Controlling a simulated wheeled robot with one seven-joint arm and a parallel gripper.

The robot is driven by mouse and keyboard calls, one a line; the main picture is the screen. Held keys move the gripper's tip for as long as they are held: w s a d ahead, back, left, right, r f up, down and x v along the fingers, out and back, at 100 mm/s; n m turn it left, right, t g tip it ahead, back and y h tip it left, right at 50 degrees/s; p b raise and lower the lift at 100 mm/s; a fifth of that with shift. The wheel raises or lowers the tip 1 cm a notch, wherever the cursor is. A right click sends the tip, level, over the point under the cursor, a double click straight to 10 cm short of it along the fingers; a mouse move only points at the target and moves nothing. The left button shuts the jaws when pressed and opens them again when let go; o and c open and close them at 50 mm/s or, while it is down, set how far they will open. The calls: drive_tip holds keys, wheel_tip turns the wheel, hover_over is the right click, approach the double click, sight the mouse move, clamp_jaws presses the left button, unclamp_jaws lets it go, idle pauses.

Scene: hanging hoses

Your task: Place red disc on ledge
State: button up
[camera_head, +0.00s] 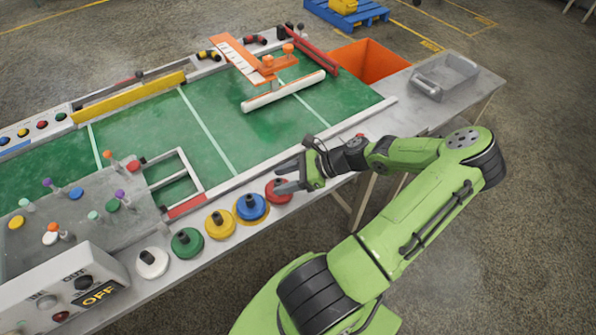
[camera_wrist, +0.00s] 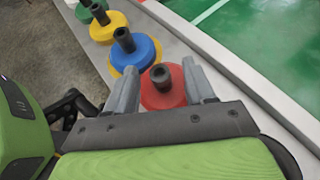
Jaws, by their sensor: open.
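The red disc (camera_head: 279,191) with a dark upright knob sits on the grey front ledge (camera_head: 330,181) of the table, at the right end of a row of coloured discs. My gripper (camera_head: 284,180) is open at the red disc. In the wrist view, the red disc (camera_wrist: 163,87) lies between and just beyond my two grey fingers (camera_wrist: 160,88), with its knob between them. I cannot tell whether the fingers touch it. The blue disc (camera_wrist: 135,51) is just beyond the left finger.
Blue (camera_head: 251,206), yellow (camera_head: 219,223), green (camera_head: 187,242) and white (camera_head: 152,262) discs line the ledge to the left. A control box (camera_head: 75,290) stands at the front left. An orange bin (camera_head: 369,61) and a grey tray (camera_head: 445,76) are at the far right. Much of the green surface (camera_head: 225,125) is clear.

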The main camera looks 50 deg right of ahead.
drive_tip(key=p+v, duration=0.2)
drive_tip(key=v, duration=0.8)
drive_tip(key=w+a+r+n+g+h, duration=0.2)
drive_tip(key=a+r+n+g+h, duration=0.1)
drive_tip(key=a+r+n+g, duration=0.3)
drive_tip(key=w+a+r+n+g+h, duration=0.2)
drive_tip(key=a+r+n+g, duration=0.15)
drive_tip(key=a+n, duration=0.5)
drive_tip(key=s+a+r+n+t+h, duration=0.2)
drive_tip(key=s+a+r+n+t, duration=0.3)
drive_tip(key=a+r+n, duration=0.6)
drive_tip(key=shift+s+a+r+n+t+h, duration=0.2)
drive_tip(key=shift+s+a+n+t+h, duration=0.3)
drive_tip(key=shift+s+n, duration=0.7)
drive_tip(key=shift+w+a, duration=0.15)
wheel_tip(320, 180, up, 5)
drive_tip(key=p, duration=0.5)
drive_tip(key=shift+r+p, duration=0.2)
drive_tip(key=shift+p, duration=0.15)
